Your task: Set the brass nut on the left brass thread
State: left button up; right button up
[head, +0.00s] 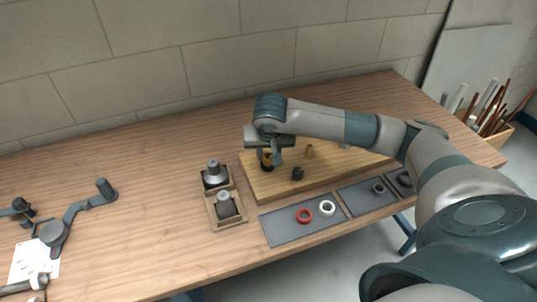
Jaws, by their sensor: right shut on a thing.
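My right gripper (269,158) points down over the left end of the wooden board (265,188). It is shut on a small brass piece (266,158), which looks like the brass nut and is partly covered by the fingers. A dark base (267,168) shows right below it. The left brass thread cannot be made out there, and I cannot tell whether the nut touches it. Another brass fitting (309,151) stands upright further right on the board. A black fitting (297,173) stands nearer the front. My left gripper is not in view.
Two small wooden trays with grey-topped fittings (213,170) stand left of the board. Grey mats in front hold a red ring (304,215), a white ring (327,208) and dark rings (378,188). Dark tools (62,228) and a paper lie far left. The table between is clear.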

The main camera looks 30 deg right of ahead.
jog(key=shift+m+h, duration=0.3)
jog(key=shift+m, duration=0.7)
jog(key=o, duration=2)
jog(key=shift+g, duration=0.3)
jog(key=shift+c, duration=0.2)
jog(key=shift+r+p, duration=0.8)
jog(key=shift+r, duration=1.7)
jog(key=shift+f, duration=0.1)
